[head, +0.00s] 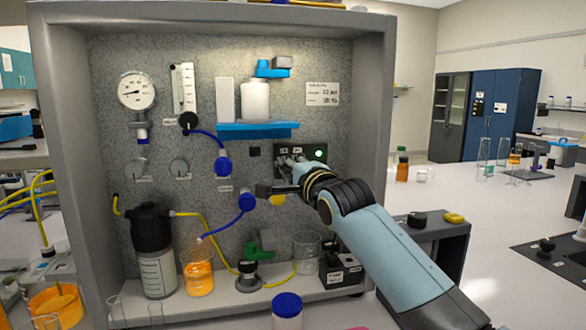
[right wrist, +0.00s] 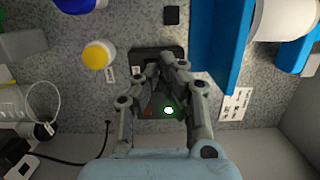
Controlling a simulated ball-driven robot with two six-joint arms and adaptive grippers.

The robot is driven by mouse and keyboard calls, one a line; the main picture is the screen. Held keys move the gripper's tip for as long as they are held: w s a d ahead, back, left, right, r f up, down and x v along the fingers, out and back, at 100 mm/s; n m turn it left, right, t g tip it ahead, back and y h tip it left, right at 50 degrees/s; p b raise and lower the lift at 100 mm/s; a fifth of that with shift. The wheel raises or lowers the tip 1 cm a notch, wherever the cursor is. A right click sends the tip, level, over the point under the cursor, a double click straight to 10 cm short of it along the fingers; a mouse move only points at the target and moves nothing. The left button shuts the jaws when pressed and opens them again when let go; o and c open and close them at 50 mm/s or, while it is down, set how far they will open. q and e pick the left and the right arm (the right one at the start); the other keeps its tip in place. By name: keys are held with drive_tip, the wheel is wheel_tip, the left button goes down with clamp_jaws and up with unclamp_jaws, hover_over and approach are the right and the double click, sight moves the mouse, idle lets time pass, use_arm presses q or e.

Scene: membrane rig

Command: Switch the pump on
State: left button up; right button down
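A dark control panel (head: 317,147) is mounted on the rig's speckled back wall, with small labels and a lit green lamp (head: 319,154). The lamp also shows in the right wrist view (right wrist: 168,110), between the finger linkages. My right gripper (right wrist: 166,66) is at the panel's left part, its fingertips close together in front of it. The fingertips cover the switch area, so I cannot see the pump switch's position or whether they touch it. I cannot tell whether a small gap is left between them. My left gripper is not in view.
A blue shelf (head: 258,131) with a white bottle (head: 255,101) juts out above the panel. A yellow knob (right wrist: 98,55) and a blue valve (head: 246,201) sit below it. A beaker of orange liquid (head: 199,276) and a dark-capped bottle (head: 156,272) stand on the rig floor.

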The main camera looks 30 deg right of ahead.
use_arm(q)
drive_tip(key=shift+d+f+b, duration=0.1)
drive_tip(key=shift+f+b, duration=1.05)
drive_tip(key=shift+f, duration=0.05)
use_arm(e)
drive_tip(key=s+a, duration=0.4)
drive_tip(key=s, duration=0.4)
drive_tip(key=shift+s, duration=0.3)
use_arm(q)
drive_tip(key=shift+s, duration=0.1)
use_arm(e)
drive_tip(key=shift+f, duration=0.1)
